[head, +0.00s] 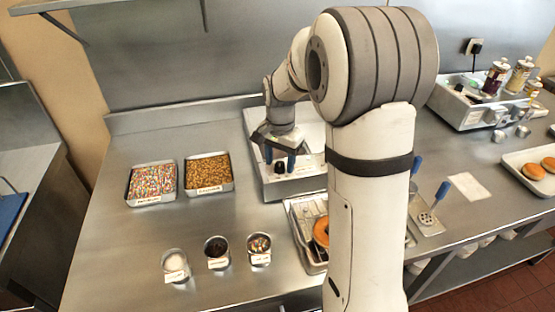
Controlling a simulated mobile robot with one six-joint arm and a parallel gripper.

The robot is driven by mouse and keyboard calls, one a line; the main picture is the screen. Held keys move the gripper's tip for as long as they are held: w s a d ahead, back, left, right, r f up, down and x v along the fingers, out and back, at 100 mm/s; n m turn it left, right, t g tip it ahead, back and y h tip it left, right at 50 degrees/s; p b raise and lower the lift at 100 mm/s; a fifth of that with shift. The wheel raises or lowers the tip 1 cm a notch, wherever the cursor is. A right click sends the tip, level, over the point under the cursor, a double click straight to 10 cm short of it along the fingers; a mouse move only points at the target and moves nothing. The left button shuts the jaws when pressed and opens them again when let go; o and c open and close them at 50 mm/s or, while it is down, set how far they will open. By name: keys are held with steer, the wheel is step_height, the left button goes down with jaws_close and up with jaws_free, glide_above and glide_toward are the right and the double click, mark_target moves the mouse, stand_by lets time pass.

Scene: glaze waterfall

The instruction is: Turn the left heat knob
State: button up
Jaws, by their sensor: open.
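A black knob (279,167) sits on the front of a pale metal appliance (273,190) at the back middle of the counter. My gripper (280,157) points down just above and behind this knob. Its two blue-tipped fingers are apart, one to each side of the knob in the picture. I cannot tell whether they touch it. My arm hides the right part of the appliance, so any other knob there is hidden.
Two trays of toppings, sprinkles (152,183) and brown bits (208,173), lie to the left. Several small cups (217,252) stand in front. A donut (321,231) on a rack is partly behind my arm. The left counter is mostly clear.

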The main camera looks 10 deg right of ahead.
mark_target(280, 164)
steer(key=c, duration=0.9)
steer(key=shift+a, duration=0.25)
steer(key=shift+c, duration=0.3)
steer(key=shift+d, duration=0.2)
steer(key=shift+r, duration=0.15)
stand_by(0.4)
steer(key=o, duration=0.8)
steer(key=shift+w+d, duration=0.1)
steer(key=shift+d, duration=0.05)
steer(key=shift+c, duration=0.2)
steer(key=shift+o, duration=1)
steer(key=shift+r+b, duration=0.3)
steer(key=shift+r, duration=3.5)
